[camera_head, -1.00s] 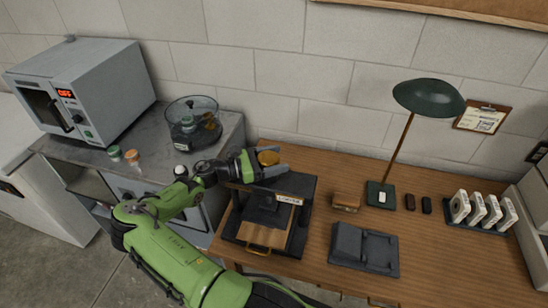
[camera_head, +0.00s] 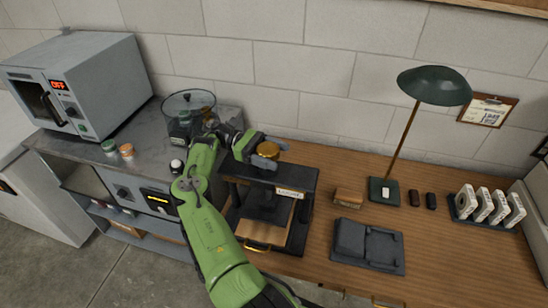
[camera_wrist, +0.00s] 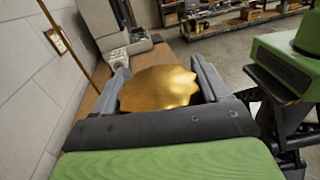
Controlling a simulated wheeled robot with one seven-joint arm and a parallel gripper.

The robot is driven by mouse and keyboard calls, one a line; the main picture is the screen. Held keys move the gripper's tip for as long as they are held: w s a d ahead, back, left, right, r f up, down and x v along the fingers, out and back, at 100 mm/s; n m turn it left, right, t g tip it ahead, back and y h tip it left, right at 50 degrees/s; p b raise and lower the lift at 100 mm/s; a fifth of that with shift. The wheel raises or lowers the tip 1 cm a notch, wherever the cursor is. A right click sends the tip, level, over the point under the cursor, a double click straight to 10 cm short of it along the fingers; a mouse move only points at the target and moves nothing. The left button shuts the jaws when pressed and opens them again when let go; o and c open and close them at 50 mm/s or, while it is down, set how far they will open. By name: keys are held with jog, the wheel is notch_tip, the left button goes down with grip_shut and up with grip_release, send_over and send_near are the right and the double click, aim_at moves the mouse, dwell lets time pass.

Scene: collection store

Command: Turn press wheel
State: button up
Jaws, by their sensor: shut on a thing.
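The dark press (camera_head: 289,230) stands on the left part of the wooden desk, with a wooden board and brass handle low at its front. Its brass wheel (camera_head: 268,149) sits on top. My gripper (camera_head: 268,155) is at the wheel, reaching in from the left, and is shut on it. In the wrist view the scalloped gold wheel (camera_wrist: 158,88) lies between my two grey fingers (camera_wrist: 160,82), one along each side. The wheel's far underside and its shaft are hidden.
A green lamp (camera_head: 434,86) and a small wooden box (camera_head: 349,197) stand right of the press. A dark tray (camera_head: 367,246) lies in front. A grey oven (camera_head: 85,85) and a glass-lidded device (camera_head: 188,112) stand on the left counter.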

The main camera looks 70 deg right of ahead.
jog(key=shift+m+y, duration=0.3)
jog(key=shift+y, duration=0.2)
jog(key=o, duration=0.9)
jog(key=shift+s, duration=0.1)
jog(key=shift+o, duration=0.2)
jog(key=shift+a, duration=0.1)
